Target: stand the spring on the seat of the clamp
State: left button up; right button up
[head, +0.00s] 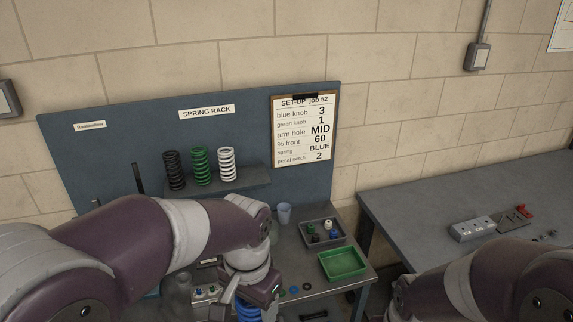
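A blue spring (247,311) shows at the bottom edge of the head view, its lower part cut off by the frame. My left gripper (246,297) points down over the bench with its fingers on either side of the spring's coils, and it appears shut on the spring. I cannot make out the clamp or its seat; my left arm and the frame edge hide that part of the bench. My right arm comes in at the lower right, but its gripper is out of view.
A black spring (174,170), a green spring (201,166) and a white spring (227,164) stand on the rack shelf (258,177). A cup (284,214), a grey parts tray (341,239) and a green tray (345,265) are on the bench. The set-up card (304,130) reads spring BLUE.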

pick_arm(q)
jog(key=w+a+f+n+b, duration=0.2)
jog(key=w+a+f+b, duration=0.1)
jog(key=f, duration=0.9)
jog(key=w+a+f+n+b, duration=0.2)
jog(key=w+a+f+b, duration=0.2)
jog(key=f, duration=0.8)
jog(key=w+a+f+n+b, duration=0.2)
jog(key=w+a+f+b, duration=0.2)
jog(key=f, duration=0.8)
jog(key=a+b, duration=0.2)
jog(key=b, duration=0.1)
jog(key=shift+f, duration=0.2)
pick_arm(e)
notch_tip(320, 180, down, 15)
jog(key=w, duration=0.1)
jog(key=shift+f, duration=0.15)
